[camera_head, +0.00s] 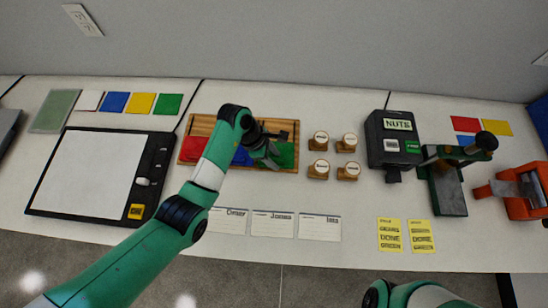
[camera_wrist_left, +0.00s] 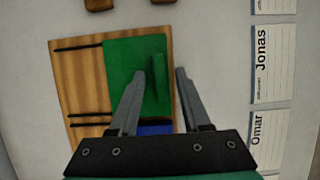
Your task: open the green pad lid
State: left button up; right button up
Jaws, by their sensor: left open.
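The green pad (camera_head: 285,155) lies at the right end of a wooden tray (camera_head: 230,122), partly hidden by my left gripper (camera_head: 272,153). In the left wrist view the green lid (camera_wrist_left: 121,62) lies flat over the pad, with a raised green ridge (camera_wrist_left: 158,80) on it. My left gripper shows there too (camera_wrist_left: 161,72), open, its fingers on either side of the ridge. I see no clear contact. The blue pad (camera_head: 242,156) and red pad (camera_head: 192,149) sit left of the green one. My right gripper is out of view; only part of that arm shows at the bottom.
Several wooden stamps (camera_head: 320,169) stand just right of the tray. Name cards (camera_head: 272,225) lie in front of it. A dark NUTS box (camera_head: 394,145) and a lever press (camera_head: 447,190) stand further right. A black-framed white board (camera_head: 90,175) lies left.

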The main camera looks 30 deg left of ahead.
pick_arm(q)
grip_shut()
dwell(1.4)
